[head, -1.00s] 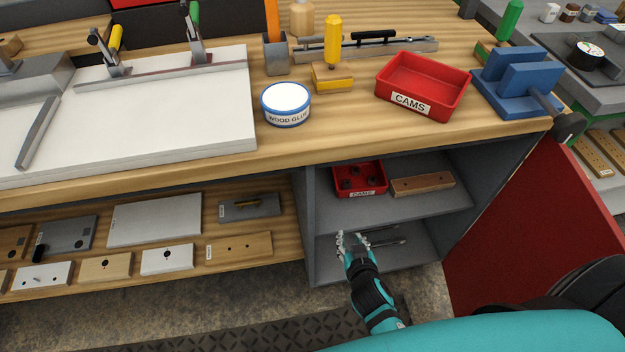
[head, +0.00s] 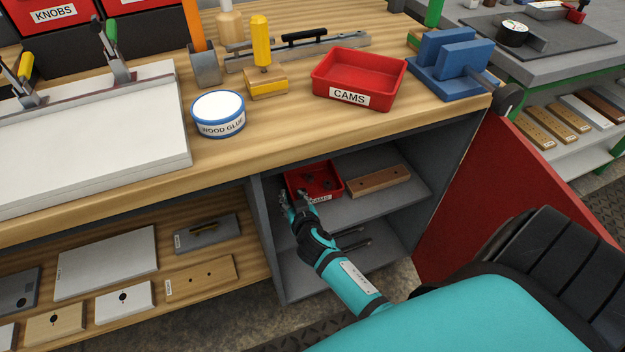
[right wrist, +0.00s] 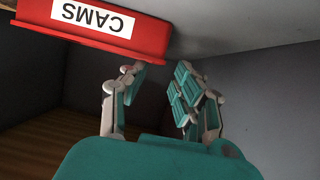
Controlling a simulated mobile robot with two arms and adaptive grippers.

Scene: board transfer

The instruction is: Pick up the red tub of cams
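A red tub of cams (head: 328,172) sits on the upper shelf inside the open cabinet, with dark round pieces in it and a white CAMS label on its front. My right gripper (head: 293,200) is just in front of the tub's near left corner. In the right wrist view the tub (right wrist: 150,38) shows upside down at the top left, and my right gripper (right wrist: 158,80) has its fingers apart with nothing between them. A second red tub (head: 345,72), also labelled CAMS, stands empty on the bench top. My left gripper is out of view.
A wooden block (head: 378,180) lies right of the tub on the shelf (head: 372,206). The cabinet's left wall (head: 268,240) is close to my right gripper. The bench top (head: 275,130) overhangs the shelf. A red door (head: 480,200) stands open at right.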

